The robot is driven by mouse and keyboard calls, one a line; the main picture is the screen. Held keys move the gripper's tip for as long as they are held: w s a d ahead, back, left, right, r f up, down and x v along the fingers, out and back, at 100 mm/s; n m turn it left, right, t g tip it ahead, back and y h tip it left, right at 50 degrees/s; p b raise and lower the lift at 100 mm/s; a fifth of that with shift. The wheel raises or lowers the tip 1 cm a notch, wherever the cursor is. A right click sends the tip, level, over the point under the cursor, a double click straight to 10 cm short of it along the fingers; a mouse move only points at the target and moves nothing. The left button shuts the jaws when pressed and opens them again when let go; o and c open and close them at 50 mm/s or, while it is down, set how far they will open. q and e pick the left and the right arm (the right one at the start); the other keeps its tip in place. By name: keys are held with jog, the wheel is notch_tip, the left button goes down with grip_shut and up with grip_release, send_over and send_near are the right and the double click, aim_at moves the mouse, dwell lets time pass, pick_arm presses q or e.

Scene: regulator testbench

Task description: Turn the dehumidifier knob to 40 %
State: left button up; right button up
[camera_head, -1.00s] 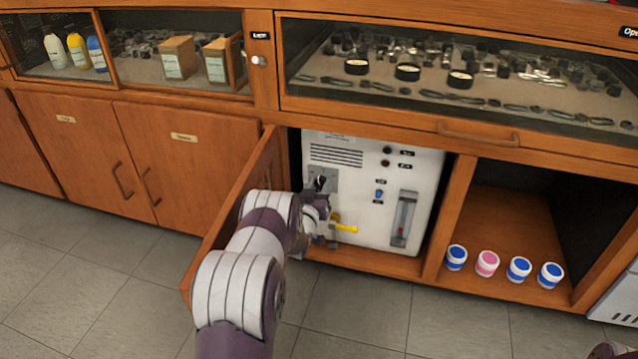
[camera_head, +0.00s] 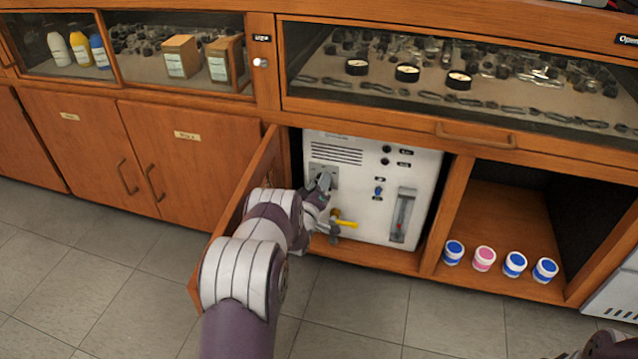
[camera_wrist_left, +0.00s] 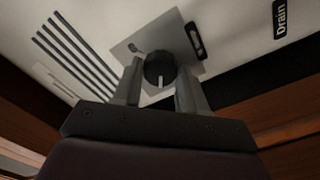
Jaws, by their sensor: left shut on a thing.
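The dehumidifier is a white unit (camera_head: 370,165) inside the open cabinet in the head view. Its knob (camera_wrist_left: 160,70) is round and black with a white pointer line, on a grey plate (camera_wrist_left: 190,50) in the left wrist view. My left gripper (camera_head: 322,184) is at that plate, and my arm hides part of it. In the left wrist view the left gripper's two fingers (camera_wrist_left: 158,82) stand on either side of the knob, shut on it. The scale marks around the knob are too small to read. My right gripper is not in view.
An open wooden door (camera_head: 245,195) stands left of the unit, close to my left arm. A yellow valve handle (camera_head: 345,224) juts out just below the gripper. Several small jars (camera_head: 484,258) stand in the open compartment at the right.

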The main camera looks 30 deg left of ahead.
pick_arm(q)
jog(key=shift+f, duration=0.1)
dwell(0.4)
jog(key=o, duration=1.1)
jog(key=shift+c, duration=0.2)
jog(key=p+v, duration=0.7)
jog(key=v, duration=0.5)
jog(key=shift+s, duration=0.4)
